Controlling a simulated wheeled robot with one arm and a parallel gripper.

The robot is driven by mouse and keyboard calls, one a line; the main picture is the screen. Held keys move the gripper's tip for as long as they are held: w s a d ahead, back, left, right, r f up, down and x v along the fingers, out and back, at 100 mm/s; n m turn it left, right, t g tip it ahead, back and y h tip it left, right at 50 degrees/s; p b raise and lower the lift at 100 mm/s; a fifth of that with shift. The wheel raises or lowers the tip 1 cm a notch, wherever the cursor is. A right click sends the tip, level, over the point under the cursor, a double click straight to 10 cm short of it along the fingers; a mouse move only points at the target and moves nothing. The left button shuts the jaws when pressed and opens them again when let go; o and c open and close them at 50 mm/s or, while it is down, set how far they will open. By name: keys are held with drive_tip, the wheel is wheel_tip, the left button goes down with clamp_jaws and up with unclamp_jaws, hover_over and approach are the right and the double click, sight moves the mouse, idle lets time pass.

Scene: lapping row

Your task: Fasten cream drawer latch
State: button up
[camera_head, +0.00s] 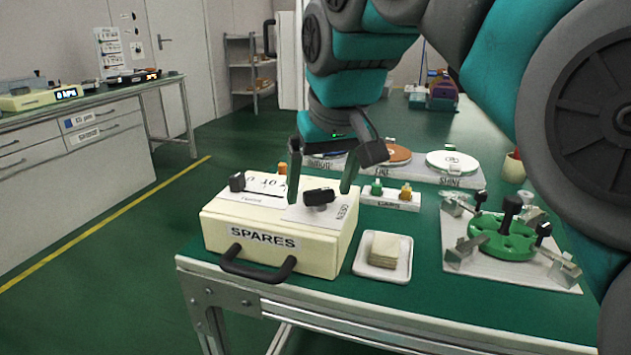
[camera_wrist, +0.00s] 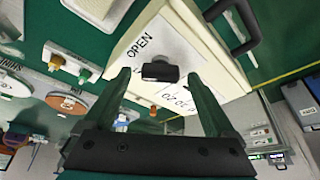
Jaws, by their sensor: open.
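The cream drawer (camera_head: 325,253) is a box with a SPARES label and a black bar handle (camera_head: 256,268) on its front. A black latch knob (camera_head: 319,197) sits on a white plate on its top, beside the word OPEN; it also shows in the wrist view (camera_wrist: 160,72). A second black knob (camera_head: 237,182) stands at the top's left. My gripper (camera_head: 321,190) is open, pointing down over the top, one finger to each side of the latch knob. In the wrist view, the gripper (camera_wrist: 157,77) frames the knob, with a gap on both sides.
A white dish of tan squares (camera_head: 385,250) stands right of the drawer. A green round fixture with black knobs (camera_head: 503,237) is farther right. A strip with green and orange pegs (camera_head: 390,196) and flat discs (camera_head: 452,162) lie behind. Bare green tabletop shows at the front.

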drive_tip(key=shift+c, duration=0.2)
drive_tip(key=c, duration=1.3)
